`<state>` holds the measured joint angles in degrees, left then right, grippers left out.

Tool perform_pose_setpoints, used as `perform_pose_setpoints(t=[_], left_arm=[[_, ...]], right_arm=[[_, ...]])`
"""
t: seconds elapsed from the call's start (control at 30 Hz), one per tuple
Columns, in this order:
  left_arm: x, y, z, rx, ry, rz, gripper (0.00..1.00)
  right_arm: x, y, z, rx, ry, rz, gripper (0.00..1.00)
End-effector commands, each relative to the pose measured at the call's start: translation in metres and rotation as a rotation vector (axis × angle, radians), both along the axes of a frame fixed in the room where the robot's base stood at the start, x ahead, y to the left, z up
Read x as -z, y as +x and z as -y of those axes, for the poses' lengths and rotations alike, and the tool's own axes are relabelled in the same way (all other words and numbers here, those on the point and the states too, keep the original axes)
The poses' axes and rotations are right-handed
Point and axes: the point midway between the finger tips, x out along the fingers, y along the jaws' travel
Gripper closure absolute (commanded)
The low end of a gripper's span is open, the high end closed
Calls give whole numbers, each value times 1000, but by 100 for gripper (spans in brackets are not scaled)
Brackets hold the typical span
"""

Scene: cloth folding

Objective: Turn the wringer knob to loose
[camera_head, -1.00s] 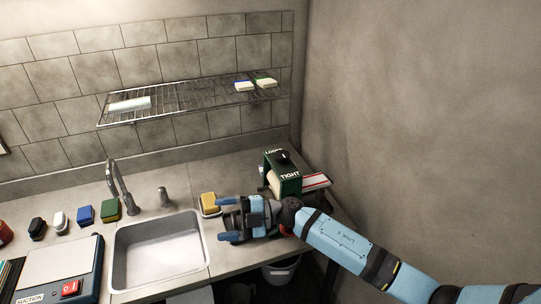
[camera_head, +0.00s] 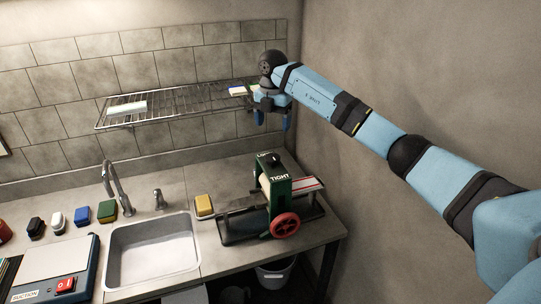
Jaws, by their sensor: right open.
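The green wringer (camera_head: 278,188) stands on the counter right of the sink. Its black knob (camera_head: 271,159) sits on top, between the labels "LOOSE", partly covered by the knob, and "TIGHT". A red handwheel (camera_head: 286,225) is on its front side. My right gripper (camera_head: 272,122) is open and points down, above and behind the knob in the picture and apart from it. No object shows between its fingers. My left gripper is not in view.
A wire shelf (camera_head: 170,110) on the wall reaches close to my right gripper. A yellow sponge (camera_head: 204,205), the sink (camera_head: 152,250) and a faucet (camera_head: 112,185) are left of the wringer. A bucket (camera_head: 275,272) stands below the counter.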

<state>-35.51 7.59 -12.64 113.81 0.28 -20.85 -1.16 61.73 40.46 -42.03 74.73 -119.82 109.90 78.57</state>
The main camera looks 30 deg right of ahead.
Motion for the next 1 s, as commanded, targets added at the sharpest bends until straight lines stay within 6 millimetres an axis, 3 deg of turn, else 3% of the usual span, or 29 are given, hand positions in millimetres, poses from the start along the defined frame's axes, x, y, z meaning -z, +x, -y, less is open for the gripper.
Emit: perform_pose_setpoints(t=[0.3, 0.5, 0.7, 1.0], left_arm=[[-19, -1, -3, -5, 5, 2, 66], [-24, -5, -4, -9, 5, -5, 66], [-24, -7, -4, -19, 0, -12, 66], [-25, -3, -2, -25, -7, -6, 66]], right_arm=[[66, -1, -1, -2, 2, -4, 23], [101, -1, -1, -3, 3, -2, 23], [117, 0, -1, -3, 3, 1, 23], [120, 0, -1, -3, 2, 2, 23]])
